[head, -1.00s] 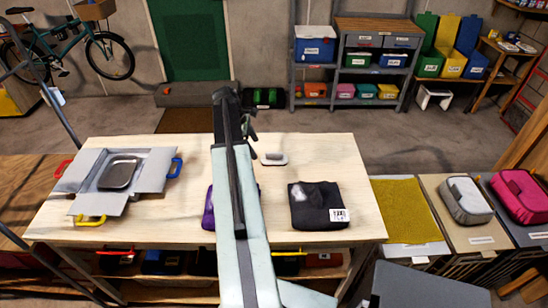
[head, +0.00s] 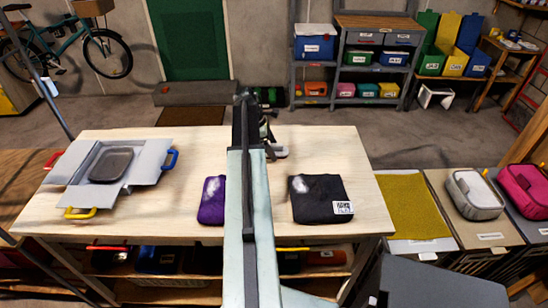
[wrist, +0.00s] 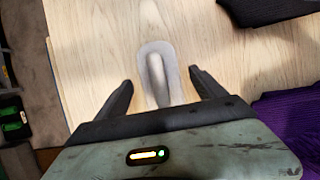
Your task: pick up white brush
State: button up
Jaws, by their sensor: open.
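The white brush (wrist: 155,62) lies on the light wooden table (wrist: 95,50), its rounded pale handle pointing toward my gripper (wrist: 160,78) in the wrist view. My gripper is open, with one finger to each side of the brush's near part and nothing held. In the head view, the brush (head: 281,152) shows only in part near the back edge of the table, beside my arm and partly hidden by my gripper. I cannot tell the gap between fingers and brush.
A grey open box (head: 85,180) with coloured handles sits at the table's left. Bins stand beyond the right edge. Wood around the brush is clear.

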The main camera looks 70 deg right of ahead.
aim_at(273, 144)
jog(key=shift+s+f, duration=0.1)
jog(key=c, duration=1.5)
notch_tip(273, 144, up, 10)
jog(key=p, duration=1)
jog(key=shift+p, duration=0.35)
jog(key=shift+c, duration=0.2)
jog(key=o, duration=0.8)
jog(key=c, duration=0.5)
jog(key=shift+c, duration=0.2)
